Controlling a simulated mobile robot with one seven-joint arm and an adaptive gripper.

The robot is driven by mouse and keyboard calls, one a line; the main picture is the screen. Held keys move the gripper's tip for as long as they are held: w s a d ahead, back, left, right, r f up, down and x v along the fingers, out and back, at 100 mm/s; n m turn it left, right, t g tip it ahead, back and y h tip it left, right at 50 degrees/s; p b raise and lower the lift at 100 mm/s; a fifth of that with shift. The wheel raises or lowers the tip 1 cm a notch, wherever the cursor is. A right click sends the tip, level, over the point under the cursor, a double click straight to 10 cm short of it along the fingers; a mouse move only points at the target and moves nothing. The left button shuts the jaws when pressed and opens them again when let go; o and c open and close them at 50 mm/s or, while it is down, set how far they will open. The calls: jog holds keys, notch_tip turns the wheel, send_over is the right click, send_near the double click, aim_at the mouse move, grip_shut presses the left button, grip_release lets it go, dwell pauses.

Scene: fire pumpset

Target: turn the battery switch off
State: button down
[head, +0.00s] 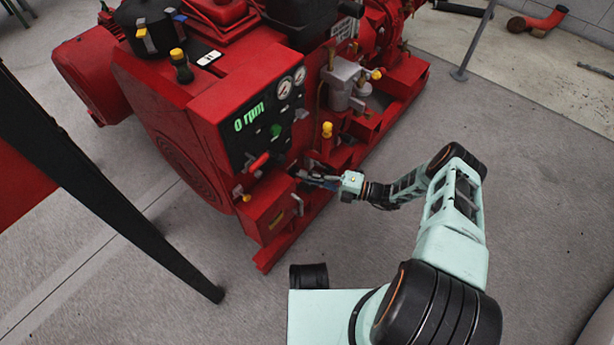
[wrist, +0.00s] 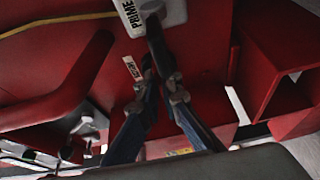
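The red pumpset carries a dark control panel (head: 262,118) reading "0 rpm". I cannot tell for sure which control is the battery switch. A red handle (head: 258,162) sticks out low on the panel. In the wrist view a dark lever (wrist: 156,45) comes down from a pale block marked "PRIME" (wrist: 140,14). A small white label (wrist: 132,68) sits beside it, too small to read. My gripper (wrist: 163,82) has its two fingertips apart, at either side of the lever's lower end; contact is unclear. In the head view my gripper (head: 310,177) is beside the pumpset, its tips hard to make out.
A red box with a yellow label (head: 272,213) stands below the panel, with a grey lever (head: 240,193) near it. A thick red bar (wrist: 75,85) lies left of my fingers. A dark post (head: 100,180) crosses the left.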

jog(key=c, duration=2.2)
grip_release()
jog(key=shift+o, duration=0.2)
jog(key=shift+d, duration=0.1)
jog(key=v, duration=1.1)
jog(key=shift+s+d, duration=0.2)
jog(key=shift+d, duration=0.2)
